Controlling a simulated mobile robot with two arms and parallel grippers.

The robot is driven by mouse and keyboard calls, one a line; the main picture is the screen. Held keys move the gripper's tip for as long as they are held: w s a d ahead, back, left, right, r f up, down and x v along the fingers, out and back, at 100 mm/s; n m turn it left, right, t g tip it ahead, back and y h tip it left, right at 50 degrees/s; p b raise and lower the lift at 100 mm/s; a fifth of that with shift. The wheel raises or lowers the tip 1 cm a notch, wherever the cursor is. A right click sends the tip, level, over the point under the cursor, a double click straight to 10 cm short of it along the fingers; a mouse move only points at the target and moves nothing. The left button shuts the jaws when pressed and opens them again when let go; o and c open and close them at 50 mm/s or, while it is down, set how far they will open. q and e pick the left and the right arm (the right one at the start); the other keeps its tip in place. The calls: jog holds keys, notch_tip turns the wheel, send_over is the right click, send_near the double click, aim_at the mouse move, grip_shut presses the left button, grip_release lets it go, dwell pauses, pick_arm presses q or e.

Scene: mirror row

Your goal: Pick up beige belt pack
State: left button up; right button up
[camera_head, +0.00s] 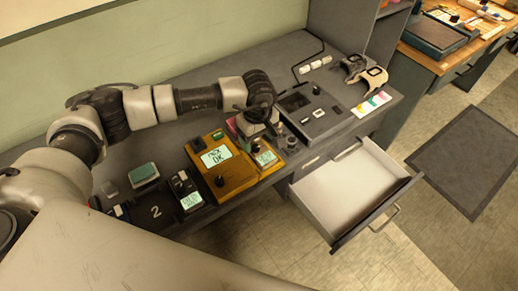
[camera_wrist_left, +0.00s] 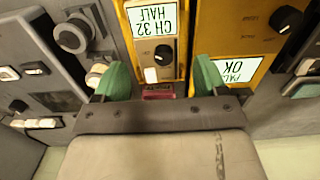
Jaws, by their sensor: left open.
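A small upright belt pack (camera_head: 264,157) with a lit screen, a dark knob and an ochre to beige body stands at the counter's front edge, right of the yellow tester. In the left wrist view the belt pack (camera_wrist_left: 152,48) shows "CH 32" on its screen, upside down light switch below. My left gripper (camera_head: 258,122) is above and behind it, pointing down. Its green fingertips (camera_wrist_left: 160,80) are apart, one on each side of the pack, with no clear contact. My right gripper is not in view.
The yellow tester (camera_head: 237,175) reading "OK" stands close left. A grey console (camera_head: 313,112) stands close right. Another dark pack (camera_head: 187,190) is farther left. An empty drawer (camera_head: 345,190) hangs open below. Headsets (camera_head: 366,76) lie at the right end.

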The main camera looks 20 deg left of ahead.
aim_at(259, 146)
pick_arm(q)
notch_tip(259, 146, down, 4)
jog(key=shift+w+d+f+p, duration=0.1)
jog(key=shift+f+p, duration=0.05)
jog(key=shift+p, duration=0.65)
jog(key=shift+f, duration=0.55)
jog(key=c, duration=0.7)
jog(key=shift+w, duration=0.1)
jog(key=shift+c, duration=0.4)
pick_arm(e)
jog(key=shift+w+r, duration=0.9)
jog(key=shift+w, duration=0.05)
pick_arm(q)
jog(key=shift+r, duration=0.15)
